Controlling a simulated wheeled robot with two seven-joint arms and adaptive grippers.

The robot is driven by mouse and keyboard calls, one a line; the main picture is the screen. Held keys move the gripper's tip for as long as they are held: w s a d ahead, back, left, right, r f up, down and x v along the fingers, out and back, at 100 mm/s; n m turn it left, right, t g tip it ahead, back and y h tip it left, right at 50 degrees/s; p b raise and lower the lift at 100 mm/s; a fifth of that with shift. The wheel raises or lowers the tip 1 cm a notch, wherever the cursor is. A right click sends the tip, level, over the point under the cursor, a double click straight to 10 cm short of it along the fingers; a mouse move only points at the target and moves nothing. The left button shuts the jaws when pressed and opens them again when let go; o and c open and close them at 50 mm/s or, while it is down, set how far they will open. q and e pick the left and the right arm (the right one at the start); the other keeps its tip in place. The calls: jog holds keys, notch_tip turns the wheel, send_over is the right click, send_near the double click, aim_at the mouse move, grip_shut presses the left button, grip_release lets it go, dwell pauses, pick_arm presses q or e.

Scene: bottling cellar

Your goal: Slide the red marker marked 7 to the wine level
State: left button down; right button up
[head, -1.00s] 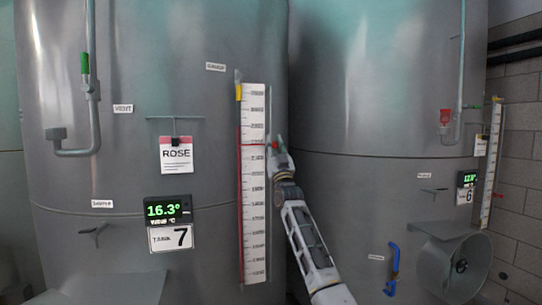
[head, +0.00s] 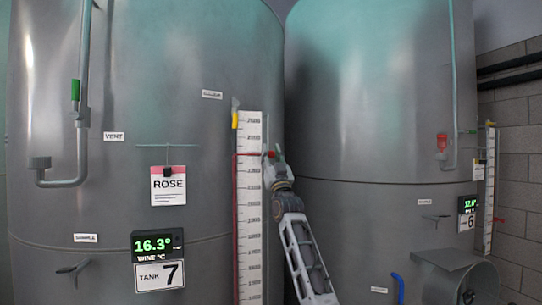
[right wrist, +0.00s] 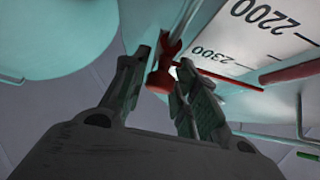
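The red marker (right wrist: 160,76) sits between the fingertips of my right gripper (right wrist: 162,66) in the right wrist view, and the fingers close on it from both sides. In the head view my right gripper (head: 272,158) is at the right edge of the white level scale (head: 250,215) on tank 7. A red pointer line (head: 248,153) crosses the scale, a little past 2300 in the right wrist view (right wrist: 285,71). A thin red strip (head: 235,210) runs along the scale's left edge; its exact top against the pointer is too small to tell. My left gripper is out of view.
Tank 7 (head: 120,100) carries a ROSE sign (head: 168,186), a temperature display (head: 157,244) and a pipe with a green handle (head: 75,92). Tank 6 (head: 370,110) stands close at right with its own scale (head: 489,200) and a blue handle (head: 398,286).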

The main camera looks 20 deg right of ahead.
jog(key=shift+o, duration=0.9)
jog(key=shift+s+f, duration=0.1)
jog(key=shift+s, duration=0.05)
jog(key=v, duration=1.1)
jog(key=shift+s+f, duration=0.2)
jog(key=shift+f, duration=0.05)
jog(key=shift+f, duration=0.1)
dwell(0.3)
